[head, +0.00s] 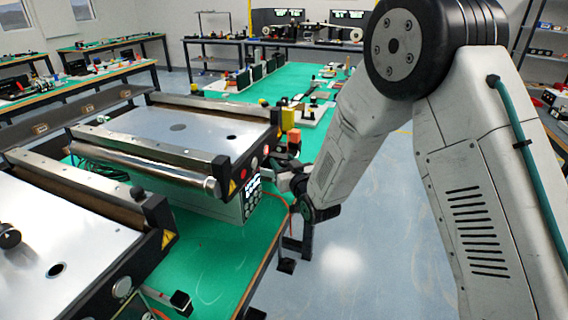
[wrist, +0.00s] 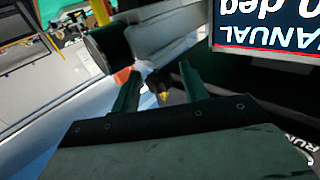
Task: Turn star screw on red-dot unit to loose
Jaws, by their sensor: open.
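The middle conveyor unit (head: 165,128) has a bare metal top, a roller along its front and small red spots on its black end piece. A second conveyor unit (head: 65,225) is at the lower left, with a black knob (head: 10,237) at the picture edge. I cannot tell which unit bears the red dot, and no star screw is clearly made out. My gripper's two teal fingers stand apart with nothing held in the wrist view (wrist: 159,70). A dark part with a yellow tip (wrist: 162,96) shows beyond and between them. In the head view the arm end is beside the middle unit's right end.
A control box (head: 222,205) with a lit display sits under the middle unit. A display panel (wrist: 268,25) reading MANUAL is close at the wrist view's upper right, upside down. The green table's (head: 215,265) right edge borders open floor (head: 350,260).

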